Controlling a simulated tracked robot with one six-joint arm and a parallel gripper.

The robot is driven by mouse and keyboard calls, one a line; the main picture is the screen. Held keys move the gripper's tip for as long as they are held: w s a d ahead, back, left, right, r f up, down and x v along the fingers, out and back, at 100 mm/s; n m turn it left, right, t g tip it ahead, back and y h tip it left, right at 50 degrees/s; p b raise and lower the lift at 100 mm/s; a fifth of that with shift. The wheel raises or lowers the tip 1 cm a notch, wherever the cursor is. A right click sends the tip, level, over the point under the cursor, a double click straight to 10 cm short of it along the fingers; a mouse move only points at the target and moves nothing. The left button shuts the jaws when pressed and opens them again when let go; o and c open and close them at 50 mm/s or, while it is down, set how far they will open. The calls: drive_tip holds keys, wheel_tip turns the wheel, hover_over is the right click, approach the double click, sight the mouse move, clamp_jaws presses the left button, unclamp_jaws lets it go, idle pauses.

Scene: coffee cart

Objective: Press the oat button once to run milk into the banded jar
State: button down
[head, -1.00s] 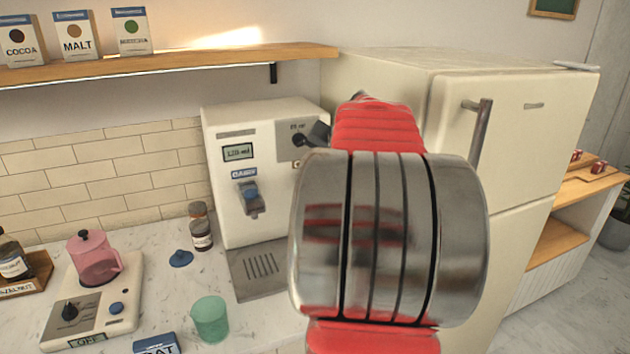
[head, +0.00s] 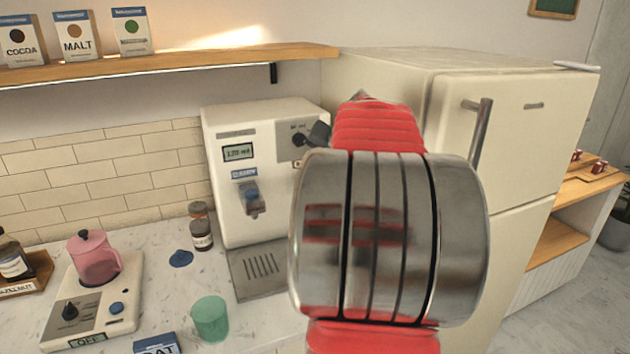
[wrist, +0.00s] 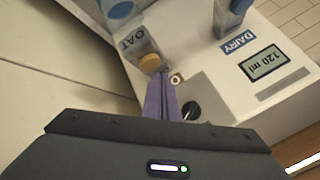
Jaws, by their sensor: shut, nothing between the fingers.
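The white milk dispenser (head: 225,200) stands on the counter behind my arm. In the wrist view, its oat label (wrist: 126,45) is beside a grey block with a round amber button (wrist: 150,62). My gripper (wrist: 160,78) is shut, its purple fingers close to the amber button; I cannot tell whether they touch it. The dairy label (wrist: 239,42) and the display (wrist: 264,63), reading 120 ml, are to the right. A pale thing with a blue round part (wrist: 122,9) shows at the top; I cannot tell whether it is the banded jar. My arm hides the oat side in the head view.
A green cup (head: 210,319), a blue lid (head: 181,259) and a small dark jar (head: 201,234) stand on the counter. A cream fridge (head: 530,150) stands at the right.

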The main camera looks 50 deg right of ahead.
drive_tip(key=shift+f, duration=0.9)
idle(1.6)
drive_tip(key=shift+r, duration=0.95)
drive_tip(key=shift+r, duration=2.5)
drive_tip(key=shift+s, duration=0.15)
